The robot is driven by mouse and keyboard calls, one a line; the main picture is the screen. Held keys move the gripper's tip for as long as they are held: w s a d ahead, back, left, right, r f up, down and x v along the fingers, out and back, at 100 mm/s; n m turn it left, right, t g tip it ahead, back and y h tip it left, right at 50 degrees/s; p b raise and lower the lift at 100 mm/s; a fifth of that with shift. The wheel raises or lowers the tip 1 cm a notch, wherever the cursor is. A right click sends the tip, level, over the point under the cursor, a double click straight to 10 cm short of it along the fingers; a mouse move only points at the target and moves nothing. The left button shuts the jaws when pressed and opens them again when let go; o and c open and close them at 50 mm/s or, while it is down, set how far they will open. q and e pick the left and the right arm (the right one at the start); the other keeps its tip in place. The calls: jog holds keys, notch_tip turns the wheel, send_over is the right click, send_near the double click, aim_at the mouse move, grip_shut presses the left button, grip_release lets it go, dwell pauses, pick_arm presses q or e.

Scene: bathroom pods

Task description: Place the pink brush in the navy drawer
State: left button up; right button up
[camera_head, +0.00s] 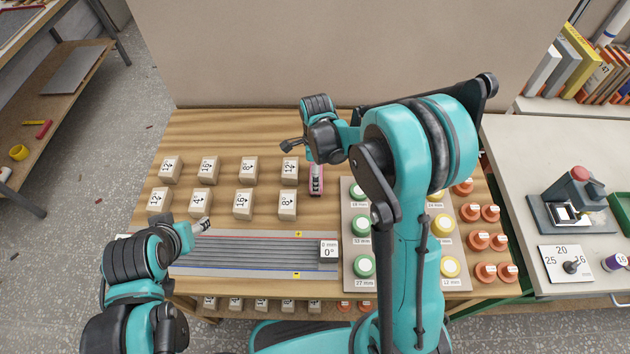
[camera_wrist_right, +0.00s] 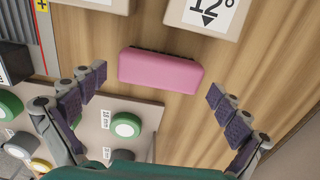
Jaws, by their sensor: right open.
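The pink brush (camera_head: 316,182) lies on the wooden tabletop, right of the wooden blocks. In the right wrist view the brush (camera_wrist_right: 160,72) shows its pink long side, with a dark strip along its far edge. My right gripper (camera_wrist_right: 155,84) is open and empty, its two fingers spread wide on either side of the brush without visible contact. In the head view the right gripper (camera_head: 303,153) is partly hidden by its own wrist, just beyond the brush. My left gripper (camera_head: 202,226) is over the grey grooved strip, too small to read. I cannot make out a navy drawer.
Several numbered wooden blocks (camera_head: 243,204) stand left of the brush. A pale board with green and yellow round pieces (camera_head: 362,266) lies to the right, orange pieces (camera_head: 480,240) beyond it. A grey grooved strip (camera_head: 255,250) runs along the front. A side bench (camera_head: 540,150) stands right.

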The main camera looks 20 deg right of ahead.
notch_tip(320, 180, down, 2)
jog(key=shift+f, duration=0.25)
jog(key=shift+r, duration=0.1)
jog(key=c, duration=0.9)
